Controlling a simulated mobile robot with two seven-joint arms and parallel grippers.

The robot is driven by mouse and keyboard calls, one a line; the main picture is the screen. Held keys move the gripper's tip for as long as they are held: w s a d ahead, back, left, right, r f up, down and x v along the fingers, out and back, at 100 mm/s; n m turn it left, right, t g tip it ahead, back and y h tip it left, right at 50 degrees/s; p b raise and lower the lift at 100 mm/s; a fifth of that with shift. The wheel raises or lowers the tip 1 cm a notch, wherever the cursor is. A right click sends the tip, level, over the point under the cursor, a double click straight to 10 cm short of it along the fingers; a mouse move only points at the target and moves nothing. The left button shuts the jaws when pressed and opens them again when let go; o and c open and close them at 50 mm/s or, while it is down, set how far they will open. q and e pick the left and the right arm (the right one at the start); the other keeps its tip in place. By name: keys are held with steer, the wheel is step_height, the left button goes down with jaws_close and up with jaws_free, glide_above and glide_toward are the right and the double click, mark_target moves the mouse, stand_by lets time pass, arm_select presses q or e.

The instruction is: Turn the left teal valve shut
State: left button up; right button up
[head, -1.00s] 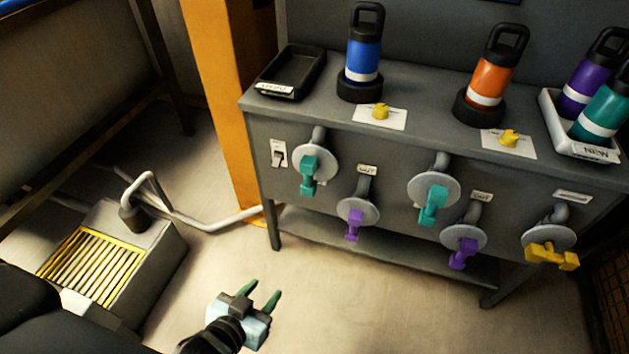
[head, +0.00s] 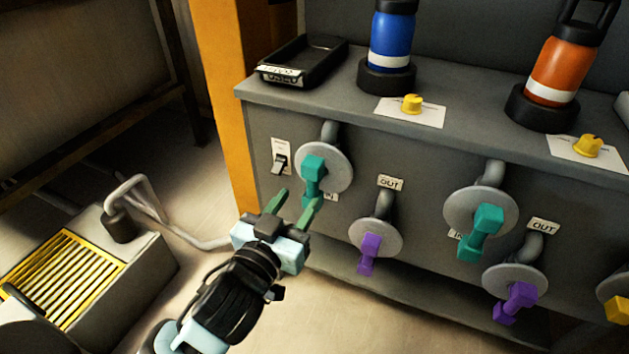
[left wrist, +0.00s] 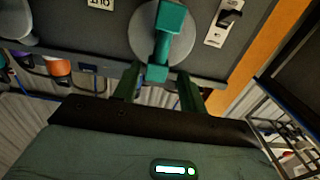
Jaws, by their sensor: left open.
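The left teal valve (head: 313,178) sits on a round grey disc on the front of the grey bench, its handle hanging roughly straight down. In the left wrist view the teal handle (left wrist: 168,35) stands between the lines of my two green fingertips. My left gripper (head: 291,204) is open and empty, just below and in front of this valve; I cannot tell whether a finger touches it. A second teal valve (head: 481,232) is further right, its handle slanting down. My right gripper is not in view.
Purple valves (head: 370,253) marked OUT sit lower on the bench front. A light switch (head: 281,158) is left of the left teal valve. An orange post (head: 222,90) stands at the bench's left end. A black tray (head: 302,62) and blue bottle (head: 391,45) stand on top.

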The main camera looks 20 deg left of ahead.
mark_target(310, 183)
arm_select(q)
steer(key=shift+w, duration=0.6)
steer(key=w+b, duration=0.1)
steer(key=w, duration=0.3)
steer(key=shift+w+d+f, duration=0.1)
steer(key=shift+w, duration=0.2)
steer(key=shift+w+b, duration=0.3)
steer(key=shift+w, duration=0.65)
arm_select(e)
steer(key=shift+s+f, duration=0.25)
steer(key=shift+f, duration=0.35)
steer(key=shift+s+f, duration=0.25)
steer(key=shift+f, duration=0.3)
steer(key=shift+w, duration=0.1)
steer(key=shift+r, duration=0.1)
